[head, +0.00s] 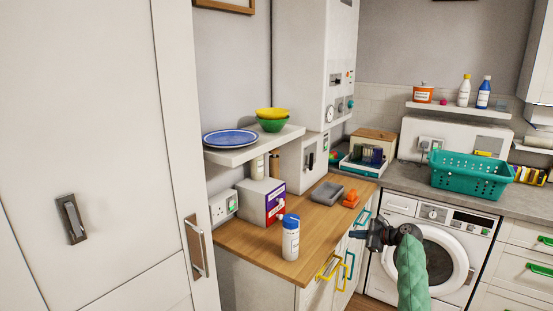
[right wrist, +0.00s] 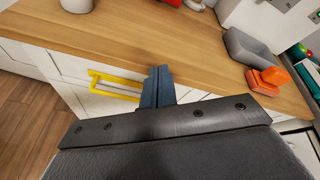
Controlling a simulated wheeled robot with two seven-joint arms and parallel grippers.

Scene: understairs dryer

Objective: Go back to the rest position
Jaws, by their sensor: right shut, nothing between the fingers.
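My right gripper (head: 355,234) is in front of the drawers at the end of the wooden counter (head: 245,239), with my green-sleeved arm below it. In the right wrist view its dark fingers (right wrist: 158,88) are together and empty, just in front of the counter's edge. A yellow drawer handle (right wrist: 112,86) is to the left of the fingertips in that view, apart from them. My left gripper is not in view.
A white bottle with a blue cap (head: 290,238) stands near the counter's front edge. A grey tray (head: 327,193) and an orange item (head: 351,198) lie behind it. The washing machine (head: 432,245) is at the right, with a teal basket (head: 470,175) above it.

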